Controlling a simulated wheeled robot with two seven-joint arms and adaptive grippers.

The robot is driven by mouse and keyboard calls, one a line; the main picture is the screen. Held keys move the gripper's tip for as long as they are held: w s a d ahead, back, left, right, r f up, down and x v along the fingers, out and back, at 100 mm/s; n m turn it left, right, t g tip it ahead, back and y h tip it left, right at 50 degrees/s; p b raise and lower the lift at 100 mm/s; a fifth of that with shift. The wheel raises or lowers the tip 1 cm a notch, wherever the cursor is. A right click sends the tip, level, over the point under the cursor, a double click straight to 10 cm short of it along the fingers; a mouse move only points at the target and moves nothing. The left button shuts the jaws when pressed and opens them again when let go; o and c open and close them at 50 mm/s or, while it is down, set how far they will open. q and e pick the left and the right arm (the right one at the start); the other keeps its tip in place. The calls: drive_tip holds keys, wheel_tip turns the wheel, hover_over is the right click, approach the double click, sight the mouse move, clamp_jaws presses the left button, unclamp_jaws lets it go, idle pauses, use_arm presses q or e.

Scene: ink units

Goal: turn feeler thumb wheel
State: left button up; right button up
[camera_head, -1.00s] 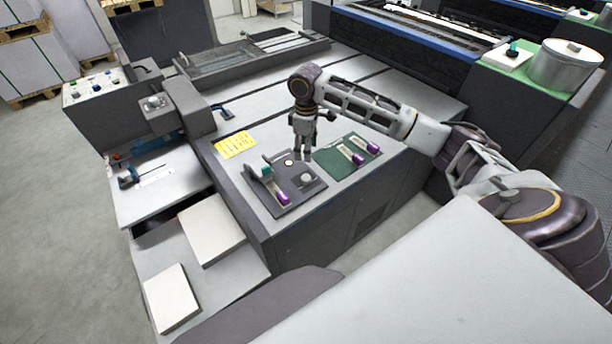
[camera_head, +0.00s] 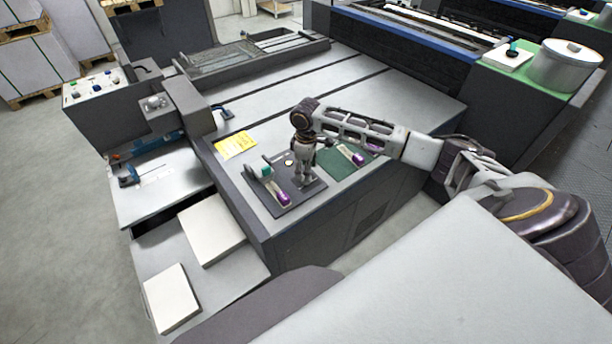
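A dark panel (camera_head: 300,200) lies near the front corner of the grey machine top. It carries a green-capped part (camera_head: 266,171), a purple-ended cylinder (camera_head: 283,198) and a small brass-coloured disc (camera_head: 288,163). My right gripper (camera_head: 303,184) points straight down at the right part of this panel, with its fingertips at or just above it. It covers the spot where a small round grey knob, perhaps the thumb wheel, showed before. Whether the fingers touch or surround the knob is too small to tell. My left gripper is out of view.
A green mat (camera_head: 338,166) with purple-ended cylinders (camera_head: 357,158) lies right of the panel, partly behind my arm. A yellow note (camera_head: 235,145) lies to the left. White paper stacks (camera_head: 211,229) sit lower left. The machine top behind is mostly clear.

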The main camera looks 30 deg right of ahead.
drive_tip(key=shift+f, duration=2)
drive_tip(key=c, duration=1.1)
drive_tip(key=shift+o, duration=0.2)
drive_tip(key=shift+r+m+p, duration=0.2)
drive_tip(key=shift+m+p, duration=0.7)
drive_tip(key=shift+p, duration=0.95)
drive_tip(key=shift+m+p, duration=1)
drive_tip(key=shift+p, duration=0.65)
drive_tip(key=shift+f+p, duration=0.1)
drive_tip(key=shift+p, duration=0.2)
